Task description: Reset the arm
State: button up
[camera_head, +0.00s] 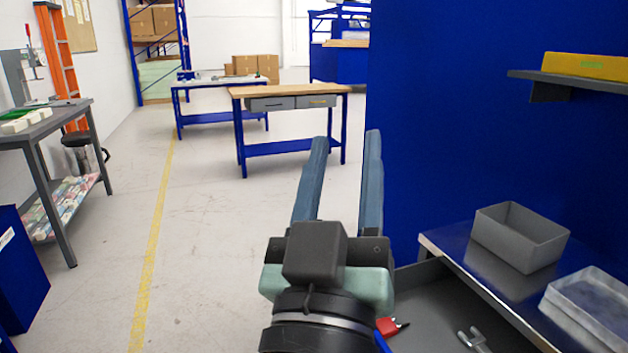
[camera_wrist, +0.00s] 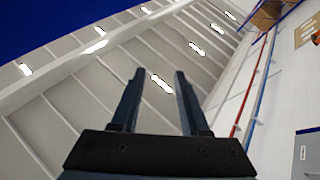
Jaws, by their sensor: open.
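My gripper (camera_head: 346,140) stands in the lower middle of the head view, its two long blue-grey fingers pointing up and away. The fingers are apart with nothing between them. In the wrist view my gripper (camera_wrist: 158,75) also shows open and empty, with the white ceiling and its lights behind it. The arm below the wrist is mostly out of the frame.
A blue panel (camera_head: 450,120) rises to the right of my gripper. A workbench (camera_head: 430,240) at lower right bears a grey bin (camera_head: 520,238) and a clear tray (camera_head: 590,305). An open drawer (camera_head: 435,310) holds tools. Floor (camera_head: 210,230) at left is clear.

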jog(key=s+a+r+t+y, duration=0.2)
jog(key=s+r+t+y, duration=0.35)
jog(key=r, duration=0.75)
notch_tip(320, 180, up, 22)
jog(key=s+g+h+p, duration=0.1)
jog(key=p, duration=2.1)
jog(key=shift+s+a+f, duration=0.15)
jog(key=shift+a, duration=0.15)
jog(key=shift+g, duration=0.25)
